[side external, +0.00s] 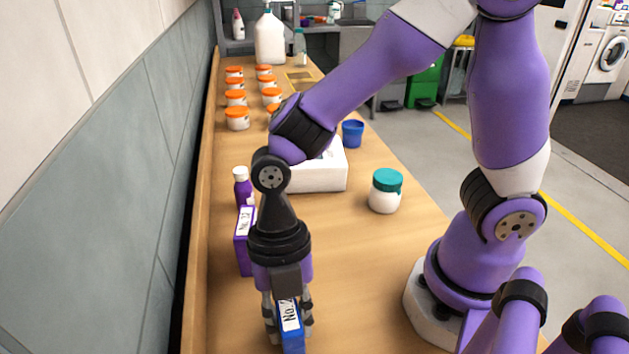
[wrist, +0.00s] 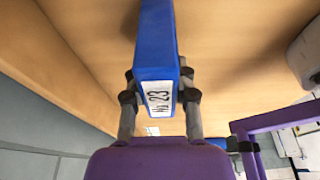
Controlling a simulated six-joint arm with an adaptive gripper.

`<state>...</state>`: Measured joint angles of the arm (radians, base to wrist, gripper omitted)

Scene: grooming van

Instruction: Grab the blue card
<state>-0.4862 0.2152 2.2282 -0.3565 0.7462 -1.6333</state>
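The blue card (side external: 291,335) is a thick blue slab with a white numbered label. It is at the bottom of the side view, where the frame edge cuts off its lower end. My gripper (side external: 288,322) points down over the bench, with its fingers on either side of the card. In the wrist view the blue card (wrist: 156,40) runs between the fingertips of my gripper (wrist: 158,84), which press on both sides of it. Its label faces the camera and reads like 23. I cannot tell whether the card touches the bench.
A purple labelled box (side external: 243,243) and a purple bottle (side external: 242,187) stand left of my arm. A white box (side external: 322,172), a teal-lidded jar (side external: 386,191), a blue cup (side external: 352,133) and several orange-lidded jars (side external: 237,118) stand farther back. A wall borders the wooden bench (side external: 350,265) on the left.

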